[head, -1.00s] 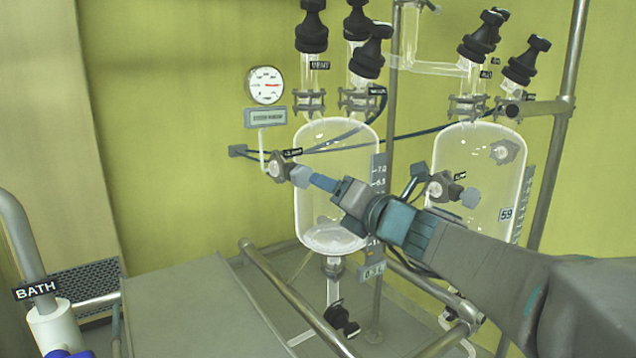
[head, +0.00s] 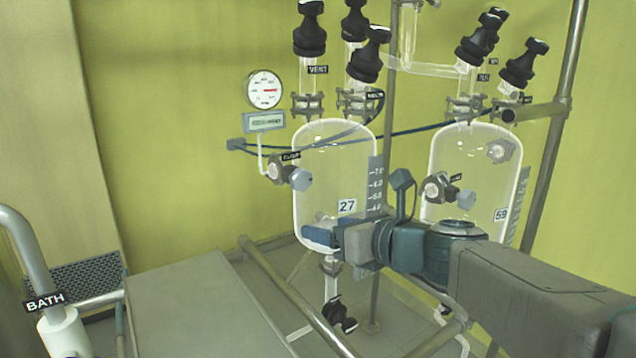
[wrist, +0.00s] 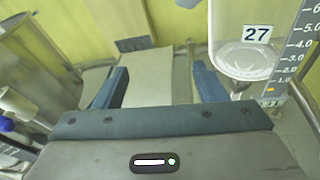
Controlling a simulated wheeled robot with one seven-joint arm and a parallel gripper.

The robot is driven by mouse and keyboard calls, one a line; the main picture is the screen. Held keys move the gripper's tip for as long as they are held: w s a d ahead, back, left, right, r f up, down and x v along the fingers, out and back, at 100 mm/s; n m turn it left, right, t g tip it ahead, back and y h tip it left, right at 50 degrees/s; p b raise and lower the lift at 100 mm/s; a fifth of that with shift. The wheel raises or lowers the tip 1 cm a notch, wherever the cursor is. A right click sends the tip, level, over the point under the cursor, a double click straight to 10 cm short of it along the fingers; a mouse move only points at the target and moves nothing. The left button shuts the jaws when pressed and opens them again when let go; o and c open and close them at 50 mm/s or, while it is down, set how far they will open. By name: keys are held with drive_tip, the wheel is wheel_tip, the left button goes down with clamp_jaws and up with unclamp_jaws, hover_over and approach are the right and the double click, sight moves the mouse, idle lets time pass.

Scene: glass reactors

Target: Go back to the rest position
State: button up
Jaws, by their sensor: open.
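My gripper (head: 322,238) is in front of the lower part of the glass reactor marked 27 (head: 335,170) in the head view, pointing left. In the wrist view its two blue fingers (wrist: 160,88) are spread wide with nothing between them. The reactor vessel (wrist: 245,45) stands to the right of the fingers in the wrist view. The grey side valve knob (head: 300,180) on this reactor is free of the gripper. My arm hides part of the reactor marked 59 (head: 475,165) and the frame below it.
A grey bench top (head: 190,305) lies clear at the lower left. A pipe labelled BATH (head: 45,300) stands at the far left. A round gauge (head: 264,90) hangs on the wall. Metal frame rails (head: 290,290) run below the reactors, with a black drain valve (head: 338,315).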

drive_tip(key=s+d+f+n+g+h+p, duration=0.1)
drive_tip(key=s+f+n+g+h+p, duration=0.15)
drive_tip(key=s+n, duration=0.4)
drive_tip(key=s+d+f+n+g+h+p, duration=0.1)
drive_tip(key=s+f+n+g+p, duration=0.2)
drive_tip(key=n, duration=0.6)
drive_tip(key=s+d+n+g+h+p, duration=0.3)
drive_tip(key=s+d+n+h+p, duration=0.3)
drive_tip(key=d+n, duration=0.3)
drive_tip(key=shift+s+d+f+n+h+p, duration=0.4)
drive_tip(key=shift+s+n+p, duration=0.45)
drive_tip(key=shift+n, duration=1.5)
drive_tip(key=shift+a, duration=0.1)
